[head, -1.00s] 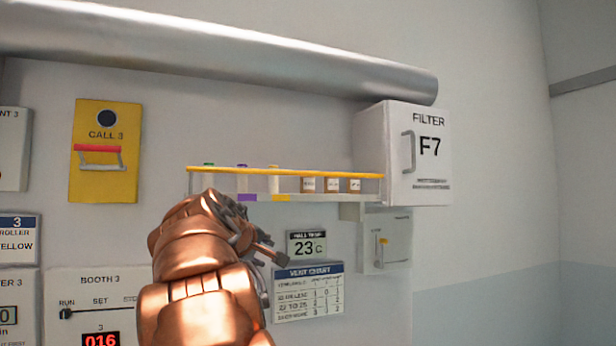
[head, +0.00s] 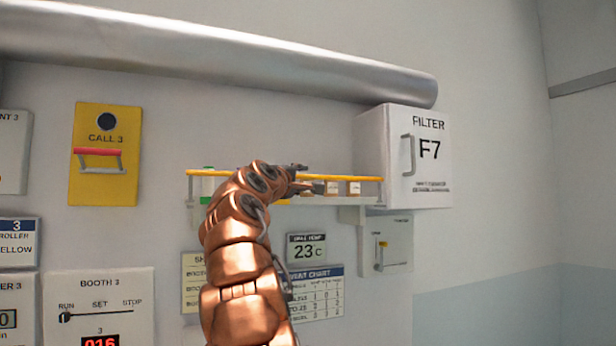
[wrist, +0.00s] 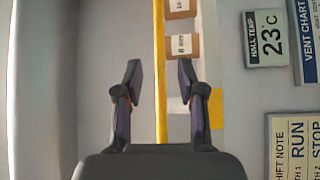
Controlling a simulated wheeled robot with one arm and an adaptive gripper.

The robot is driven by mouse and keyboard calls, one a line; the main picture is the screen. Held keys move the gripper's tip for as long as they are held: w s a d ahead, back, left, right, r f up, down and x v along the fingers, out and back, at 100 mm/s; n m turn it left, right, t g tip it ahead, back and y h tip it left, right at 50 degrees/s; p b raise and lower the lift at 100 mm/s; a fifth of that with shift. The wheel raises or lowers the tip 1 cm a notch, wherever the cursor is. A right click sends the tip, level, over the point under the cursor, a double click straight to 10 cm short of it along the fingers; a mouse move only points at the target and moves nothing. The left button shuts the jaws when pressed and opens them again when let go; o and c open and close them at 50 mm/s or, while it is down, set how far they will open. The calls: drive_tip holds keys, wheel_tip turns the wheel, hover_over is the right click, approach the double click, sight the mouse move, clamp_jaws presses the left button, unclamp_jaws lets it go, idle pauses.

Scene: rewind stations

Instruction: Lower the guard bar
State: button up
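The guard bar is a long yellow bar (head: 360,179) that runs across the front of a small wall shelf (head: 330,200), raised above the shelf's floor. In the wrist view the yellow bar (wrist: 159,35) runs lengthwise between my two fingers. My gripper (head: 304,180) is at about the middle of the bar in the head view. In the wrist view my gripper (wrist: 160,75) is open, with gaps between the bar and both fingers. My arm hides part of the shelf and of the bar's left half.
Brown labelled jars (head: 354,188) stand on the shelf behind the bar. A white filter box (head: 425,165) juts out at the shelf's right end. A thick grey pipe (head: 250,60) runs above. A temperature display (head: 306,249) and vent chart (head: 325,290) are on the wall below.

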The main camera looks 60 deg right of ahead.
sight(307, 178)
drive_tip(key=p+x, duration=0.2)
drive_tip(key=x, duration=0.2)
drive_tip(key=shift+d+r, duration=0.15)
drive_tip(key=shift+r, duration=0.05)
drive_tip(key=shift+p+x, duration=0.5)
drive_tip(key=shift+x, duration=0.35)
drive_tip(key=shift+f, duration=0.2)
drive_tip(key=shift+c, duration=0.3)
clamp_jaws()
